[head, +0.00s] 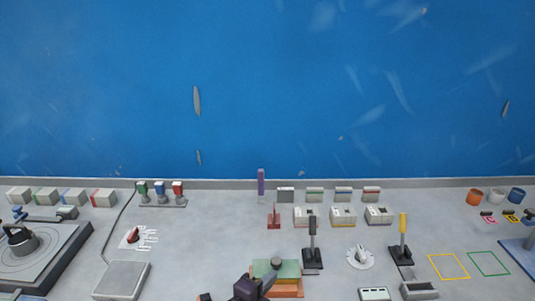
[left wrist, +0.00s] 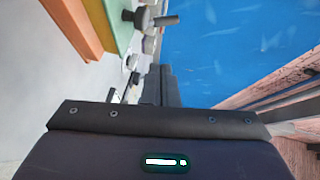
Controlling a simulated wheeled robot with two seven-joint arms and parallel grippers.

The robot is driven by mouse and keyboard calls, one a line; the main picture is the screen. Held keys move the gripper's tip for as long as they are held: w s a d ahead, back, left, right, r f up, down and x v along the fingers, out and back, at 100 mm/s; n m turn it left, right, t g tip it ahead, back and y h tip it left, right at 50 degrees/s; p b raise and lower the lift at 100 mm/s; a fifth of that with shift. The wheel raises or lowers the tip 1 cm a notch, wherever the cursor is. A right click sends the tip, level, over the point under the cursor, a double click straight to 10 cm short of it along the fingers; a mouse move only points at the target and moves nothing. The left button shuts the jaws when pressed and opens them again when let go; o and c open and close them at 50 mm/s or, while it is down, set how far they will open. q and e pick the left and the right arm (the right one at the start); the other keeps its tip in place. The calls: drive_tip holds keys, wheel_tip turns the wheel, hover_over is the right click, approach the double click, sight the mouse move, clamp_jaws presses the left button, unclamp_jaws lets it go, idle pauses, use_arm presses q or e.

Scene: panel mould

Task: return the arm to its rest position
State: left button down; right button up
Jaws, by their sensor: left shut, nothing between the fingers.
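My left gripper (head: 268,282) is at the bottom centre of the head view, with its dark wrist body at the picture's lower edge. In the left wrist view its dark fingers (left wrist: 160,85) are closed together with nothing between them. In the head view it overlaps a box with a green top (head: 289,268) and orange sides. That green top (left wrist: 118,20) and a dark knob (left wrist: 150,18) show at the upper left of the wrist view, apart from the fingers. My right gripper is in neither view.
A black lever (head: 312,245), a white dial (head: 360,257) and a yellow-handled lever (head: 402,240) stand right of the box. A grey plate (head: 122,281) lies to the left. Several small blocks and switches line the back, before a blue wall (head: 270,90).

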use_arm(q)
drive_tip(key=s+a+f+n+g+y, duration=0.3)
drive_tip(key=s+a+n+g+y, duration=0.65)
drive_tip(key=s+a+n, duration=1.15)
drive_tip(key=s+d+f+g+b, duration=0.1)
drive_tip(key=s+f, duration=0.1)
drive_tip(key=f, duration=1.4)
drive_tip(key=s+f+g, duration=0.1)
drive_tip(key=s+f, duration=0.1)
drive_tip(key=f, duration=1.5)
drive_tip(key=s+a+f+b, duration=0.1)
drive_tip(key=s+a+f, duration=0.2)
drive_tip(key=s+f, duration=1.4)
drive_tip(key=shift+s+a+g, duration=0.15)
drive_tip(key=shift+s+g, duration=0.2)
drive_tip(key=shift+s, duration=0.25)
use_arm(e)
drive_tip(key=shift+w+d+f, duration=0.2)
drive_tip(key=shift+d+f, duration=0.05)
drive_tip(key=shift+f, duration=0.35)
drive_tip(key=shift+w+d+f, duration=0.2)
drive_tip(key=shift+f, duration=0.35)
use_arm(q)
drive_tip(key=shift+f+h, duration=0.1)
drive_tip(key=shift+h, duration=0.15)
